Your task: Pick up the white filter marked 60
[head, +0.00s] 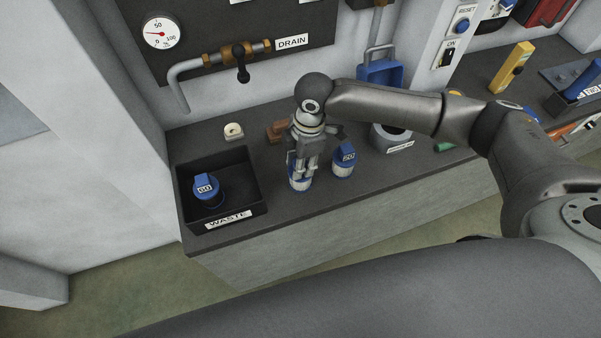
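A white filter with blue parts (299,185) stands on the dark bench, directly under and between the fingers of my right gripper (302,168). The gripper points down and covers its upper part, so any number on it is hidden. Whether the fingers press on it cannot be told. A second white filter with a blue cap (344,163) stands just to the right; its cap number is too small to read surely. A dark filter with a blue cap marked 60 (207,190) is in the black waste tray (235,208). My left gripper is not in view.
A grey ring-shaped holder (391,137) stands right of the filters, behind my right arm. A brown block (277,131) and a small cream part (233,131) lie behind. The drain pipe and valve (240,62) are on the back wall. The bench front edge is close.

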